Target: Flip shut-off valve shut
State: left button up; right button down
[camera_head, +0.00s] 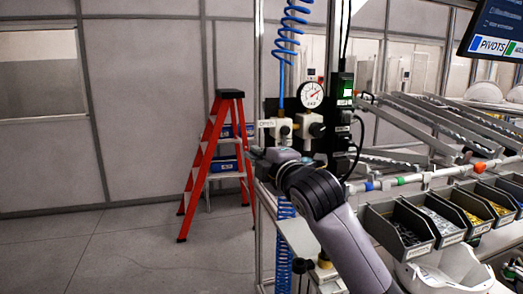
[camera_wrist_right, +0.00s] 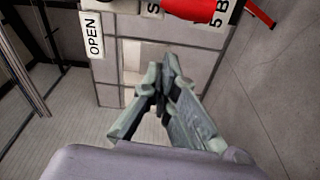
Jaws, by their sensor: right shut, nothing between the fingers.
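The shut-off valve assembly (camera_head: 282,129) is on the rack's upright post, with a white OPEN label (camera_head: 266,124) at its left and a round pressure gauge (camera_head: 311,95) above right. In the right wrist view a red part (camera_wrist_right: 190,9), apparently the valve handle, is cut off by the top edge. It lies right of the OPEN label (camera_wrist_right: 94,36) and partly covers another label starting with S. My right gripper (camera_head: 254,153) is just below the valve; in the wrist view its fingertips (camera_wrist_right: 160,72) are together, empty and apart from the red part. My left gripper is not in view.
A blue coiled hose (camera_head: 291,32) hangs above the valve. A red stepladder (camera_head: 215,150) stands behind at the left, with free floor around it. Sloping rack rails (camera_head: 440,115) and grey parts bins (camera_head: 396,232) are at the right.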

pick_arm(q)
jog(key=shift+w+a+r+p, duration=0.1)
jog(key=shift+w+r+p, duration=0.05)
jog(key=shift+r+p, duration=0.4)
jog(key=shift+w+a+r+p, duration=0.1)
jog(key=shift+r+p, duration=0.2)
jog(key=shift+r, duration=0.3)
pick_arm(e)
jog(key=shift+n, duration=0.7)
jog(key=d, duration=0.4)
jog(key=shift+w+d+f, duration=0.15)
jog(key=shift+d+f, duration=0.15)
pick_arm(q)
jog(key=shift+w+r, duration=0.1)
